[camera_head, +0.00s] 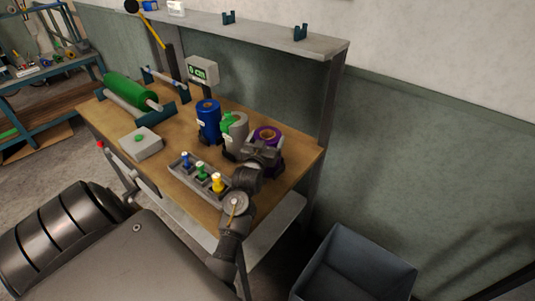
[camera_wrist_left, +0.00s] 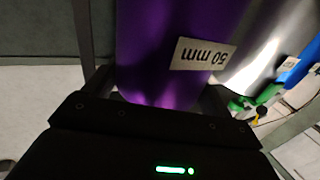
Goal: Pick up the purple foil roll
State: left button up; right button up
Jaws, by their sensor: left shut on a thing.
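The purple foil roll (camera_head: 268,132) stands upright at the right end of the wooden workbench in the head view. It fills the middle of the left wrist view (camera_wrist_left: 165,60), where a white label reads "50 mm". My left gripper (camera_wrist_left: 160,95) is shut on the purple roll, with a finger on each side of it. In the head view my left arm reaches up from below and partly hides the roll's front. My right gripper is not in view.
A silver roll with a green part (camera_head: 236,128) stands close left of the purple roll, and a blue roll (camera_head: 208,120) stands beyond it. A grey tray (camera_head: 207,188) with several coloured handled pieces lies in front. An overhead shelf (camera_head: 250,36) runs along the back. A grey bin (camera_head: 355,270) stands at lower right.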

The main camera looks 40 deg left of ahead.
pick_arm(q)
jog(key=c, duration=0.7)
jog(key=shift+r, duration=0.1)
jog(key=shift+r, duration=0.1)
